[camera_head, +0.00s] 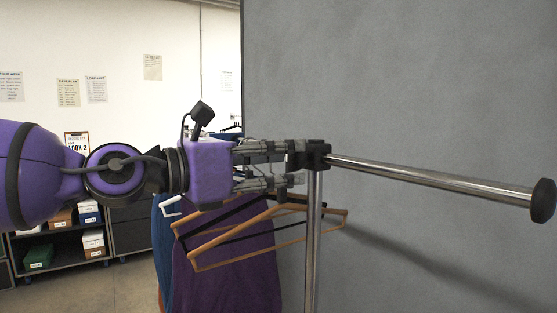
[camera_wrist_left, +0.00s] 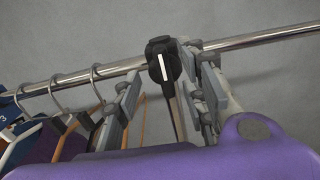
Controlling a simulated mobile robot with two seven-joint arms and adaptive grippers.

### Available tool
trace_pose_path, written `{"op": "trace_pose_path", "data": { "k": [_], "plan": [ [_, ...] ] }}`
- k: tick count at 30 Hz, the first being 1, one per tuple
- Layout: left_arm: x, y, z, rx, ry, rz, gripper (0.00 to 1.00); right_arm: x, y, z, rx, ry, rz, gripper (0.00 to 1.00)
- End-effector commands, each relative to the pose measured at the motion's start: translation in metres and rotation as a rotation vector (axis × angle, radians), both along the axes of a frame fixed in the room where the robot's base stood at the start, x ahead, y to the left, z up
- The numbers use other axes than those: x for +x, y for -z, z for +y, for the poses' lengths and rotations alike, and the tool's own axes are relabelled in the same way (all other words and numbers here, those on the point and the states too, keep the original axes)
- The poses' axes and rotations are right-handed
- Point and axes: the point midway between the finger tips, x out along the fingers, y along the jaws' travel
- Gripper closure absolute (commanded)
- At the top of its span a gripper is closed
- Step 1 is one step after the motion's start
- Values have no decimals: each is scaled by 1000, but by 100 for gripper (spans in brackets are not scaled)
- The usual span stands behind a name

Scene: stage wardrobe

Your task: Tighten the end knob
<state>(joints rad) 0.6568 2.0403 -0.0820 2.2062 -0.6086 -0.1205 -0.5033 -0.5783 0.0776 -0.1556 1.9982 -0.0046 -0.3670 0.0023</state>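A black round end cap (camera_head: 543,200) closes the near right end of the chrome rail (camera_head: 430,176). A black fitting (camera_head: 314,150) joins the rail to the upright post (camera_head: 313,240). In the left wrist view, a black knob with a white stripe (camera_wrist_left: 164,64) sits at this joint. Which of these is the end knob is not certain. My left gripper (camera_head: 298,167) is level with the fitting, its fingers apart; in the wrist view its fingertips (camera_wrist_left: 158,78) lie either side of the striped knob. Contact cannot be told. My right gripper is out of view.
Wooden hangers (camera_head: 262,237) and purple clothing (camera_head: 232,270) hang below and behind my left gripper. A grey panel (camera_head: 420,80) stands close behind the rail. Shelves with boxes (camera_head: 60,240) are at the back left. Space right of the post, below the rail, is clear.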

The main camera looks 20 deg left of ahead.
Motion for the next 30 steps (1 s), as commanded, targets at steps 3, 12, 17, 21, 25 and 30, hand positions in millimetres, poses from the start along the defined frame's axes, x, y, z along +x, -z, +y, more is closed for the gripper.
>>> {"op": "trace_pose_path", "data": {
  "k": [3,12,17,21,25,30],
  "plan": [
    [0,0,0,-1,0,1,60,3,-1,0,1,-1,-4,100],
    [0,-17,0,1,0,-4,60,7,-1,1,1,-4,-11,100],
    [0,-48,0,1,-1,-3,60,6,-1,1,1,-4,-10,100],
    [0,-73,0,1,-2,-2,60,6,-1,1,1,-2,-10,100],
    [0,-91,0,0,-1,0,60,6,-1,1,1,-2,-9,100],
    [0,-100,0,0,0,0,60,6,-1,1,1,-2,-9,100]
  ]
}}
